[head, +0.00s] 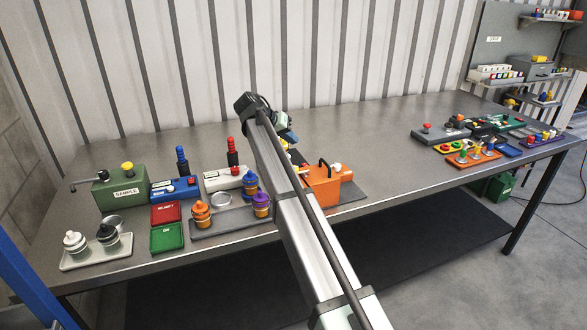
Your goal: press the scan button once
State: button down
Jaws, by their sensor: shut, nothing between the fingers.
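I cannot read a scan label on any control, so I cannot tell which is the scan button. A green box (120,192) marked SAMPLE, with a yellow button (127,166) on top, stands at the left of the bench. A white box (222,180) with small buttons and a red-topped post (231,150), and a blue box (175,189) with a blue-topped post (182,160), stand right of it. My gripper (289,137) is shut, above the bench behind these boxes, touching nothing that I can see. My forearm hides part of the bench middle.
An orange box (322,187) with a black handle stands right of my arm. A grey tray (232,225) with orange and purple canisters, a pale tray (97,256), and red (165,213) and green (167,238) bins lie in front. Bench right of centre is clear; more devices stand farther right.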

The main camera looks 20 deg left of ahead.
jog(key=shift+f, duration=3.8)
jog(key=shift+f, duration=0.15)
jog(key=shift+f, duration=0.25)
jog(key=shift+f, duration=0.4)
jog(key=shift+r, duration=0.85)
jog(key=shift+r, duration=0.1)
jog(key=shift+r, duration=2.4)
